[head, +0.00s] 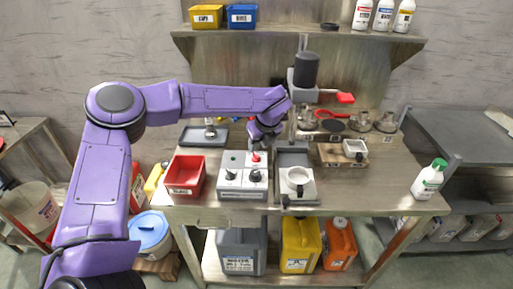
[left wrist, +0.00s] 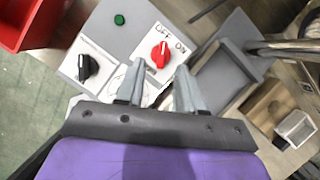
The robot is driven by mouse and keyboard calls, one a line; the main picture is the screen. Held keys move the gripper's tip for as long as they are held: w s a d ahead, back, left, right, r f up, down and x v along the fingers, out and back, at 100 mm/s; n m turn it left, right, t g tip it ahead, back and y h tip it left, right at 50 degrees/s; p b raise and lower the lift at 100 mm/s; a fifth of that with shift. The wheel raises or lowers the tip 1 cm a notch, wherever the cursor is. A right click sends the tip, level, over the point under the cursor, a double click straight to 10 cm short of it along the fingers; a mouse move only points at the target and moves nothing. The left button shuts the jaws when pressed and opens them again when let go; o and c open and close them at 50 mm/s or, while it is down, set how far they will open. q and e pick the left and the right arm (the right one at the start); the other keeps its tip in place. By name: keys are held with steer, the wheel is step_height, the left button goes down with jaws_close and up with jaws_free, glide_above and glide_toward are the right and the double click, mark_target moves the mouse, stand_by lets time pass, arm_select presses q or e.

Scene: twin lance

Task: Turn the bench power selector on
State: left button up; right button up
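The bench power selector is a red knob (left wrist: 160,53) on a white plate marked OFF and ON, on a grey control box (head: 243,183). In the left wrist view its handle seems to point toward OFF, but it is small. In the head view the red knob (head: 256,157) shows just below my left gripper (head: 258,145). In the left wrist view my left gripper (left wrist: 158,88) has its two fingers apart with nothing between them. The knob lies just beyond the fingertips, apparently not held. My right gripper is in neither view.
A black knob (left wrist: 85,67) and a green lamp (left wrist: 119,20) are on the same box. A red bin (head: 185,175) stands left of it, and a grey stand with a white cup (head: 298,180) to the right.

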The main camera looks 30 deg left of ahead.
mark_target(256, 153)
arm_select(q)
steer(key=x, duration=0.3)
steer(key=p+x, duration=0.1)
steer(key=x, duration=0.1)
steer(key=shift+w+f, duration=0.25)
steer(key=shift+w, duration=0.1)
steer(key=shift+s, duration=0.15)
jaws_close()
